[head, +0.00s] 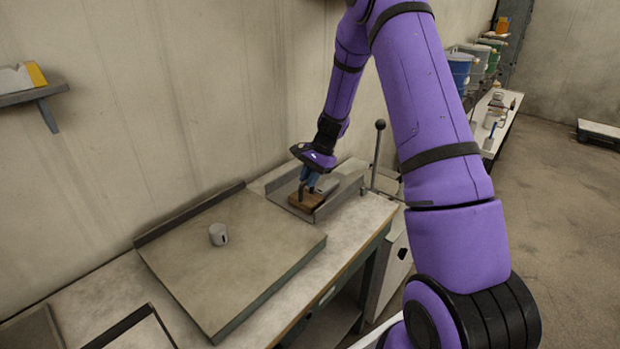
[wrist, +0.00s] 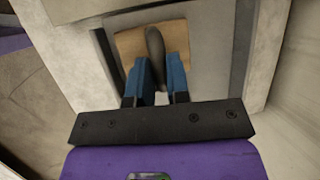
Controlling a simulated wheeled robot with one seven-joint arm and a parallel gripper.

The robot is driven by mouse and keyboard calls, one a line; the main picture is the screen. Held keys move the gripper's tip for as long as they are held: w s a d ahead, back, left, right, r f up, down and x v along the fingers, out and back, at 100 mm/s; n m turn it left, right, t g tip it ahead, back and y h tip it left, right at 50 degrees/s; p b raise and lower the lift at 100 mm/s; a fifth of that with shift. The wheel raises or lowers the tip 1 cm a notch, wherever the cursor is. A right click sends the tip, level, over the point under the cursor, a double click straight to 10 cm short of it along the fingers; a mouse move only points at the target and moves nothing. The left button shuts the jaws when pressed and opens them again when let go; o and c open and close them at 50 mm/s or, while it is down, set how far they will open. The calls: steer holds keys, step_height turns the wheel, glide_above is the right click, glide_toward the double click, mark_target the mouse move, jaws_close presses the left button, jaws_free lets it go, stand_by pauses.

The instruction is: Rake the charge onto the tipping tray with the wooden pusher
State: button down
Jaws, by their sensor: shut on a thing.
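My gripper (head: 311,182) is shut on the dark handle of the wooden pusher (head: 302,203). In the wrist view, the blue fingers of my gripper (wrist: 158,82) stand on either side of that handle, above the flat tan board of the pusher (wrist: 130,46). The pusher is at the grey, low-walled tray (head: 346,186) at the right of the bench, likely the tipping tray. I cannot tell whether the board touches its floor.
The board has a raised back edge (head: 190,214) along the wall. A lever with a round knob (head: 379,135) rises right of the tray. A dark frame (head: 125,328) lies at the front left. The board is bare around the cylinder.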

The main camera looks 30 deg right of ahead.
steer(key=shift+s+a, duration=0.15)
steer(key=shift+a, duration=0.15)
steer(key=shift+s+a+r, duration=0.1)
steer(key=shift+a+r, duration=0.1)
steer(key=shift+r, duration=1.55)
steer(key=shift+s+a+r, duration=0.1)
steer(key=shift+a+r, duration=0.1)
steer(key=shift+r, duration=1.5)
